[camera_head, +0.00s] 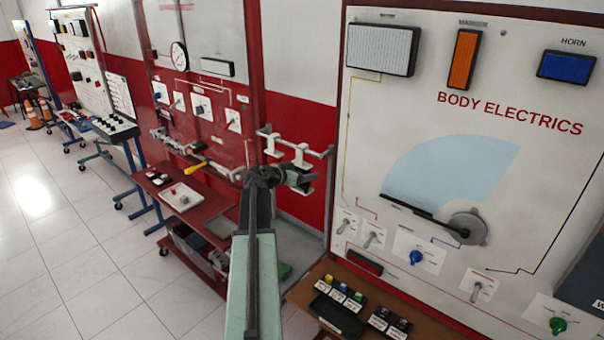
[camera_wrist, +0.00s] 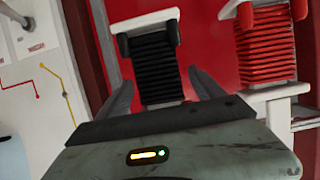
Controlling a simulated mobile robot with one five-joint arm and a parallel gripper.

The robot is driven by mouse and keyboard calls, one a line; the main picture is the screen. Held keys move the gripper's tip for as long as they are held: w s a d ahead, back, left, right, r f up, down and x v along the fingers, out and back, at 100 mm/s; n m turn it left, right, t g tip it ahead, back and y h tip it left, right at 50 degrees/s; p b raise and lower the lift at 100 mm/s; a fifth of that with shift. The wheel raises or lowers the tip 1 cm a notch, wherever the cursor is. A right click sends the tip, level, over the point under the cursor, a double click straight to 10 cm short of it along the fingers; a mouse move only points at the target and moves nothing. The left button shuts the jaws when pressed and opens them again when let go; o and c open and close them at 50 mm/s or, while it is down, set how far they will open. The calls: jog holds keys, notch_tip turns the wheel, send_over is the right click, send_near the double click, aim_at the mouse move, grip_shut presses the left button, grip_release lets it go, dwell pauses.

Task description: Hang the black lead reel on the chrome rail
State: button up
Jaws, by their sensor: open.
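In the wrist view the black lead reel (camera_wrist: 158,65) is a ribbed black stack with a white piece across its top end. My gripper (camera_wrist: 163,82) is open, with one finger on each side of the reel. I cannot tell whether either finger touches it. In the head view my gripper (camera_head: 297,180) is at the white hook-like pieces between two trainer panels, and the reel is hard to make out there. A thin grey bar (camera_head: 320,152) runs beside these pieces; I cannot tell for certain that it is the chrome rail.
A red reel (camera_wrist: 265,45) with white end pieces is close to the right of the black one in the wrist view. The body electrics panel (camera_head: 470,150) stands to the right. A red bench (camera_head: 165,185) with a white tray (camera_head: 181,202) is on the left.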

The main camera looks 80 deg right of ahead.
jog(key=p+v, duration=0.2)
jog(key=v, duration=0.5)
jog(key=shift+a+r, duration=0.15)
jog(key=shift+a, duration=0.15)
jog(key=shift+w, duration=0.15)
